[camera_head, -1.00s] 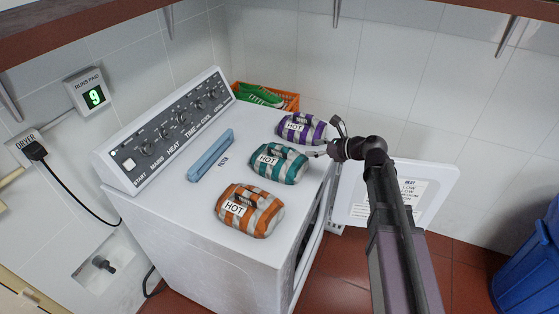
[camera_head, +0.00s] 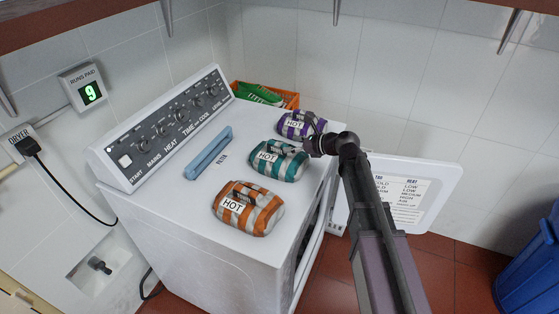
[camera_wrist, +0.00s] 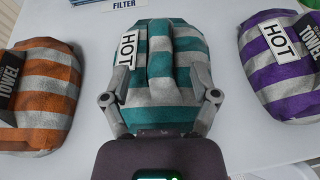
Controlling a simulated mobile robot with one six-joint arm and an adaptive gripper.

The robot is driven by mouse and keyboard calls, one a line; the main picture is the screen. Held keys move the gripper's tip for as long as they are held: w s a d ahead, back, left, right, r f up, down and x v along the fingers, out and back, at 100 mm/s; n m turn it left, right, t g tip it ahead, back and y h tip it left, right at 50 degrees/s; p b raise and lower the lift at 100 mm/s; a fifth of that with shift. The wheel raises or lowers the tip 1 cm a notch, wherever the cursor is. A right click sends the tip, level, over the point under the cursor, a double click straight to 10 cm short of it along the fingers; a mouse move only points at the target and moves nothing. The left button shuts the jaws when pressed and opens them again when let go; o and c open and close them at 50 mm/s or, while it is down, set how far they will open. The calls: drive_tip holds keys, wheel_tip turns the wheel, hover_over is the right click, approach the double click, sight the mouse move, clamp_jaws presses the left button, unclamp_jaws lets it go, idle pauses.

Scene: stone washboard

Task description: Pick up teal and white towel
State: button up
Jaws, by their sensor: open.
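The teal and white towel (camera_head: 272,160) is a rolled, striped bundle with a white HOT tag, lying on top of the white dryer (camera_head: 190,215) between two other towels. In the wrist view the teal and white towel (camera_wrist: 165,75) fills the middle. My gripper (camera_head: 296,150) is at its right side in the head view. In the wrist view the two fingers of my gripper (camera_wrist: 160,102) are spread open, one on each side of the towel's near part. I cannot tell whether the fingers touch the cloth.
An orange and white towel (camera_head: 248,208) lies nearer, and a purple and white towel (camera_head: 298,124) lies behind, close to my arm. A blue filter handle (camera_head: 210,152) is on the dryer top. An orange crate (camera_head: 290,98) stands behind. The dryer door (camera_head: 425,190) hangs open at right.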

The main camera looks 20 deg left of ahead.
sight(283, 145)
drive_tip(key=shift+a, duration=0.15)
drive_tip(key=shift+b+x, duration=1)
drive_tip(key=shift+x, duration=1.6)
clamp_jaws()
